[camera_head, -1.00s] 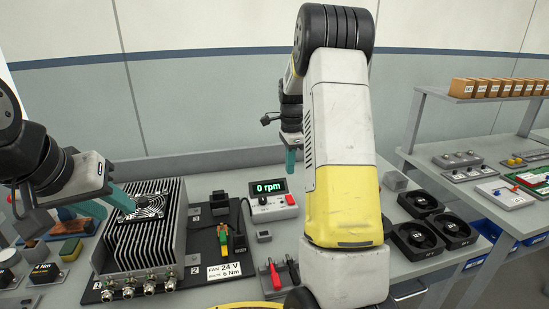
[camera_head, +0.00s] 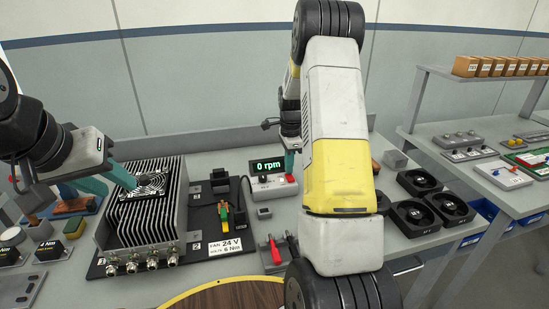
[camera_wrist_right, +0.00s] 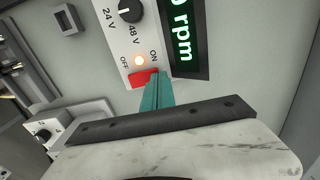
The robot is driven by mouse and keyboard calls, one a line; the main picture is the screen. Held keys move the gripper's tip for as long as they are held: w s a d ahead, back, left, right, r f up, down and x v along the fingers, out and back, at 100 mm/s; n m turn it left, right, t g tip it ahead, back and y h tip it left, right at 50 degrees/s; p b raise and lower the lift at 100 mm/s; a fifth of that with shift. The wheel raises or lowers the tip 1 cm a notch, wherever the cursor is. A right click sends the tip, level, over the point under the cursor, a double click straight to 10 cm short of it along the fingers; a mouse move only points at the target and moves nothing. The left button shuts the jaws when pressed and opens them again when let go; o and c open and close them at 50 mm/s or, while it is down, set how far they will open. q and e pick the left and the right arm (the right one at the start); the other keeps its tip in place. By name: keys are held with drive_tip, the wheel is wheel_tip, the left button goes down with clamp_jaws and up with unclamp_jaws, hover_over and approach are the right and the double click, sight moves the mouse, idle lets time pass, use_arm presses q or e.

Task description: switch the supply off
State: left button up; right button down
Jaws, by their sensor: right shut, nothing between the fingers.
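The supply (camera_head: 270,187) is a white box with a green "0 rpm" display (camera_head: 267,166) on the bench. In the head view my right gripper (camera_head: 289,160) is partly hidden by my arm.
A finned heatsink (camera_head: 171,215) with a fan (camera_head: 147,186) stands left of the supply on a black board. Several black fans (camera_head: 445,208) sit to the right. A grey block (camera_head: 264,213) lies near the supply.

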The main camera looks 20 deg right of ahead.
drive_tip(key=shift+s, duration=0.1)
drive_tip(key=shift+s+r, duration=0.3)
drive_tip(key=shift+s, duration=0.3)
idle(0.3)
drive_tip(key=shift+r, duration=0.3)
wheel_tip(320, 180, up, 13)
drive_tip(key=w, duration=0.2)
drive_tip(key=shift+r, duration=0.15)
drive_tip(key=shift+w, duration=0.1)
